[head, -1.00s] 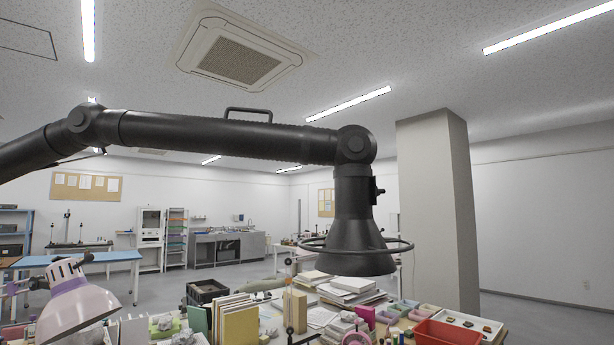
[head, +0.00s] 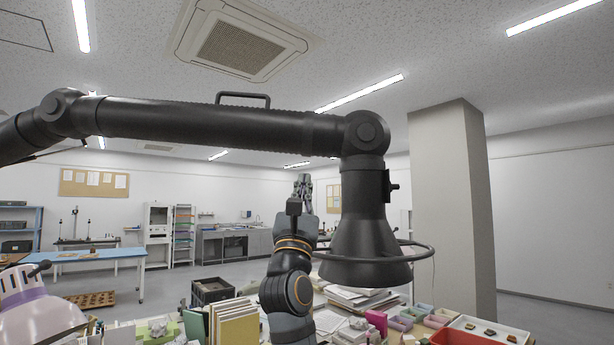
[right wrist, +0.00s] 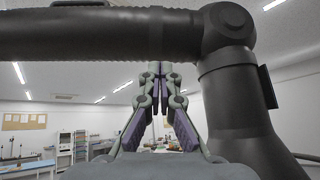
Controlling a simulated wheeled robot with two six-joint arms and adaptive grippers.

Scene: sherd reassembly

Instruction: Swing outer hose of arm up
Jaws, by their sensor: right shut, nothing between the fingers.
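The outer hose (head: 215,122) of the black extraction arm runs nearly level across the head view, with a thin handle (head: 243,97) on top. It joins a round elbow (head: 367,131) at right, from which the hood (head: 365,245) hangs with a ring around it. My right gripper (head: 304,182) points up, shut and empty, below the hose and left of the hood. In the right wrist view the hose (right wrist: 100,38) crosses above the shut fingertips (right wrist: 160,70). I cannot tell whether they touch it. My left gripper is not in view.
The crowded table below holds upright books (head: 235,325), paper stacks and a red tray (head: 465,338). A lilac lamp (head: 40,318) stands at lower left. A square pillar (head: 450,200) rises behind the hood at right. The space above the hose is open to the ceiling.

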